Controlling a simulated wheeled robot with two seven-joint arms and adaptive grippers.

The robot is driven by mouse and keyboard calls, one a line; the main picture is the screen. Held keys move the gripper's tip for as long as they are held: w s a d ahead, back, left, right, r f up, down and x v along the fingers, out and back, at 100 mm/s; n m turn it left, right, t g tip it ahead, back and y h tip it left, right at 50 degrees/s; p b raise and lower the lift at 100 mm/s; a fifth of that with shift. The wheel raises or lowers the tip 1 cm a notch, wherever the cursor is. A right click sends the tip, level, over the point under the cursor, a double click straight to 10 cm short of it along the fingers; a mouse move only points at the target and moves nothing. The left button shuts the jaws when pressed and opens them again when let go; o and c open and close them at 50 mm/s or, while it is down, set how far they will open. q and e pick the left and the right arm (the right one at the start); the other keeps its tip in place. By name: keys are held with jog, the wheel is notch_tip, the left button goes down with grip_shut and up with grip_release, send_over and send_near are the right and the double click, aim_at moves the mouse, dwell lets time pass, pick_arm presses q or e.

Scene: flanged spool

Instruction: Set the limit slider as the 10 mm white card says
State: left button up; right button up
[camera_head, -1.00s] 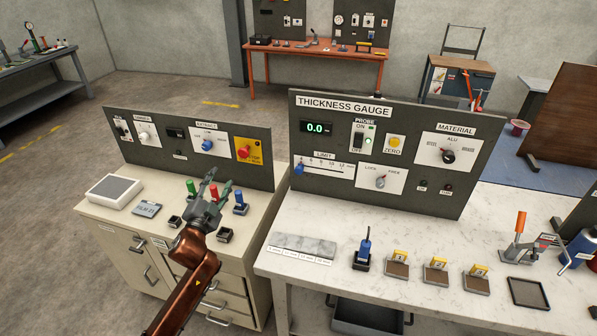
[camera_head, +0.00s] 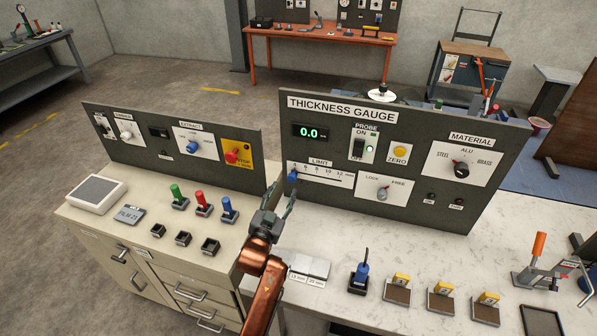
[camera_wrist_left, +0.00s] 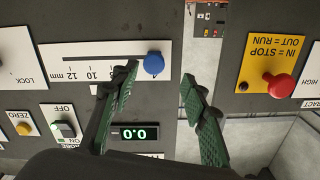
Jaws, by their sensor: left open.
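The limit slider's blue knob (camera_head: 293,175) is at the left, low-number end of the LIMIT scale strip (camera_head: 320,180) on the thickness gauge panel. My left gripper (camera_head: 280,198) is open and empty, just in front of the panel's left end; I see no clear contact with the knob. White-labelled plates (camera_head: 310,267) lie on the bench, partly hidden by my left arm. My right gripper is out of view.
The gauge display (camera_head: 310,131) reads 0.0. A red stop button (camera_head: 232,156) sits on the neighbouring panel, left of my gripper. A blue-handled tool (camera_head: 360,277) and several yellow-marked blocks (camera_head: 398,289) stand on the bench. Bench space before the panel's middle is clear.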

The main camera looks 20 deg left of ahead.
aim_at(291, 180)
pick_arm(q)
jog(key=w, duration=0.2)
jog(key=w+b, duration=0.1)
jog(key=w, duration=0.1)
jog(key=w+d, duration=0.1)
jog(key=w, duration=0.2)
jog(key=shift+w, duration=0.45)
grip_shut()
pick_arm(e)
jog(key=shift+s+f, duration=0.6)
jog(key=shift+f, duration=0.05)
